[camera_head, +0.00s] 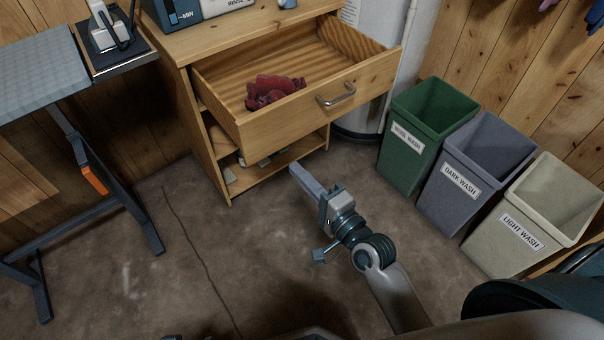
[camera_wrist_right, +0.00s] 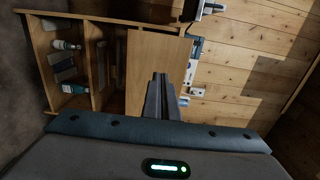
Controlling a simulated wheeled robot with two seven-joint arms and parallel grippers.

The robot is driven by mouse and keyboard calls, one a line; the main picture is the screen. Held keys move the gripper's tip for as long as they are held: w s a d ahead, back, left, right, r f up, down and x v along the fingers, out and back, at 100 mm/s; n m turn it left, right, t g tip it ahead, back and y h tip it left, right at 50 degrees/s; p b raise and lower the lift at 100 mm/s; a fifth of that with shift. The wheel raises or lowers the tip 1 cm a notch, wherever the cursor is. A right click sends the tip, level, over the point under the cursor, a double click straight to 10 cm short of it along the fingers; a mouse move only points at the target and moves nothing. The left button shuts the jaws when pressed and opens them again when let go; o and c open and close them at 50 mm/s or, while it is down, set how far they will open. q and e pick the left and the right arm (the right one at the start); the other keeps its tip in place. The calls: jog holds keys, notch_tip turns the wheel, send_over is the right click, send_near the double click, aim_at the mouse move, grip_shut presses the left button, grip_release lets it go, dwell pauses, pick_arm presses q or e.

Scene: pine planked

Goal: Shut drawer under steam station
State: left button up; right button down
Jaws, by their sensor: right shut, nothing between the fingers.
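The wooden drawer (camera_head: 290,112) under the steam station (camera_head: 190,14) is pulled well out of its cabinet. Its front has a metal bar handle (camera_head: 336,97), and a dark red cloth (camera_head: 272,91) lies inside. My right gripper (camera_head: 294,168) is shut and empty, below and in front of the drawer front, apart from it. In the right wrist view the shut fingers (camera_wrist_right: 158,78) point toward the cabinet, with a plain wooden panel (camera_wrist_right: 155,60) behind them; the handle does not show there.
Green (camera_head: 424,135), grey (camera_head: 475,170) and cream (camera_head: 535,215) wash bins stand to the right. An ironing board (camera_head: 40,72) with a dark frame stands to the left. Open shelves below the drawer hold small items, including bottles (camera_wrist_right: 68,45). The floor between is clear.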

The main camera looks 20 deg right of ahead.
aim_at(265, 135)
jog(key=x, duration=1.1)
jog(key=shift+f, duration=0.1)
pick_arm(q)
jog(key=shift+w+d, duration=0.1)
pick_arm(e)
jog(key=shift+w, duration=0.25)
jog(key=shift+w+a, duration=0.1)
